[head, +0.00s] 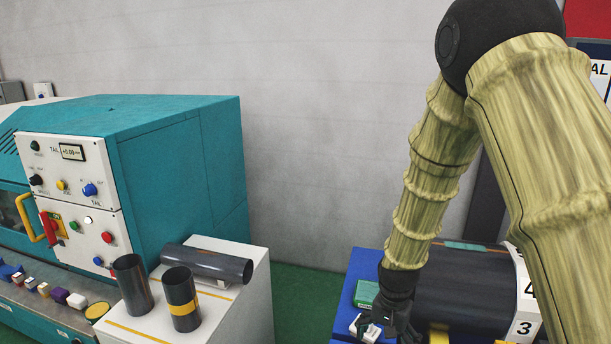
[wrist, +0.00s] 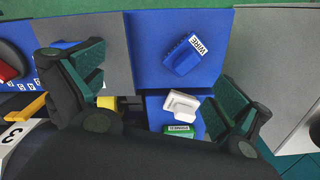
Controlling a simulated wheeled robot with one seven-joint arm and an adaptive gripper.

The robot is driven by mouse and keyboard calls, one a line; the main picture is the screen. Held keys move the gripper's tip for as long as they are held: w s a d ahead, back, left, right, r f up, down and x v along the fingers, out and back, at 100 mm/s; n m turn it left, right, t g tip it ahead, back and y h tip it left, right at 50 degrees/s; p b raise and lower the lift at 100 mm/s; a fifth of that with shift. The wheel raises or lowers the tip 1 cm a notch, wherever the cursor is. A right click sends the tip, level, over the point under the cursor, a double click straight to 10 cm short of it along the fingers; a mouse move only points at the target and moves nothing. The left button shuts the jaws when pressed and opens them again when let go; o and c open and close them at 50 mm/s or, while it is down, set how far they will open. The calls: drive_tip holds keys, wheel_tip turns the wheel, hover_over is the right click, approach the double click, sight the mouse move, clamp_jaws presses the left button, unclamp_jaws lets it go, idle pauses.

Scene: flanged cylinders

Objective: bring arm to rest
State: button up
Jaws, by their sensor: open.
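My gripper (head: 397,322) hangs at the lower right of the head view, over a blue surface (head: 365,262). In the wrist view my gripper (wrist: 158,90) has its two green-padded fingers wide apart, with nothing held between them. Below and between the fingers are a blue block marked WIPE (wrist: 184,54), a white object (wrist: 181,104) and a green box (wrist: 180,131). My arm comes down from the top right and hides part of the scene behind it.
A large dark cylinder (head: 465,290) with a numbered white flange (head: 526,300) lies close to my gripper. At left, several dark tubes (head: 181,295) are on a white stand (head: 245,285) beside a teal machine (head: 180,150). Green floor (head: 300,300) shows between stand and blue surface.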

drive_tip(key=s+d+f+n, duration=0.2)
drive_tip(key=s+f, duration=0.7)
drive_tip(key=f, duration=0.3)
drive_tip(key=s+f+n, duration=0.2)
drive_tip(key=s+f, duration=0.5)
drive_tip(key=s, duration=0.5)
drive_tip(key=s+f+n, duration=0.2)
drive_tip(key=s+f, duration=0.4)
drive_tip(key=s, duration=0.7)
wheel_tip(320, 180, down, 10)
drive_tip(key=b, duration=1)
drive_tip(key=shift+d, duration=0.45)
drive_tip(key=shift+f, duration=0.1)
